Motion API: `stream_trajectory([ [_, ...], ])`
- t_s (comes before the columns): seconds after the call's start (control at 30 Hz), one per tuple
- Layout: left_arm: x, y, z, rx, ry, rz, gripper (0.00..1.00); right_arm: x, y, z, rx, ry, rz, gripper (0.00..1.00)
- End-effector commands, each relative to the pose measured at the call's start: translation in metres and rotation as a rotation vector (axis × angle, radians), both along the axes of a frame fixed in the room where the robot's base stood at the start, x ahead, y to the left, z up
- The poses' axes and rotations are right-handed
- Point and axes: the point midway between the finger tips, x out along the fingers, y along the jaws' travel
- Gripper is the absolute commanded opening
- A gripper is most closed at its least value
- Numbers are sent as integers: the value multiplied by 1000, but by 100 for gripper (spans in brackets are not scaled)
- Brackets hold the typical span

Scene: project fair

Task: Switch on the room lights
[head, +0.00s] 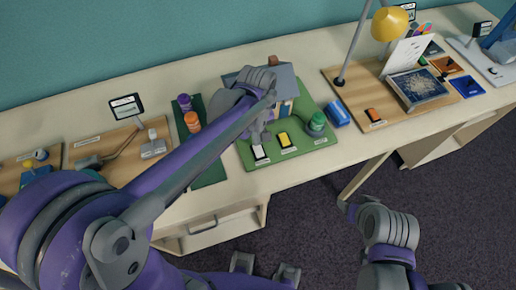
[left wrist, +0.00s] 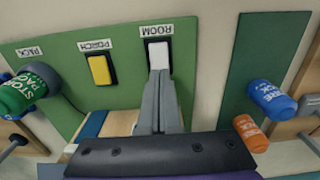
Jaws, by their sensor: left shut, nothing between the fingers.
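The white room switch (head: 260,154) sits at the front left of a green board (head: 310,148). In the left wrist view the switch (left wrist: 158,54) has the label ROOM above it. My left gripper (left wrist: 160,78) is shut and empty, its fingertips at the lower edge of the white rocker; whether they touch it I cannot tell. In the head view the left gripper (head: 262,138) reaches down just behind the switch. The yellow porch switch (left wrist: 100,70) is beside it. The model house (head: 284,78) is partly hidden by my arm. My right arm is low at the right; its fingers are unclear.
A green jar (head: 317,123) stands on the board's right side.

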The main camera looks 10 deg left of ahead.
Motion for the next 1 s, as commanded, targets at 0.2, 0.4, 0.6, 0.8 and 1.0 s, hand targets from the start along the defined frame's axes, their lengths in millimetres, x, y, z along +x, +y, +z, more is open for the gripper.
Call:
stream_trajectory([
  [0.2, 0, 0, -4, 0, 0, 0, 0, -1, 0, -3, 0, 2, 0, 63],
  [0.4, 0, 0, -7, 0, 0, 0, 0, -2, 0, -6, 0, 3, 0, 63],
  [0.6, 0, 0, -10, 0, 0, 0, 0, -3, 0, -8, 0, 5, 0, 63],
  [0.8, 0, 0, -13, 0, 0, 0, 0, -3, 0, -11, 0, 6, 0, 63],
  [1.0, 0, 0, -16, 0, 0, 0, 0, -4, 0, -13, 0, 8, 0, 63],
])
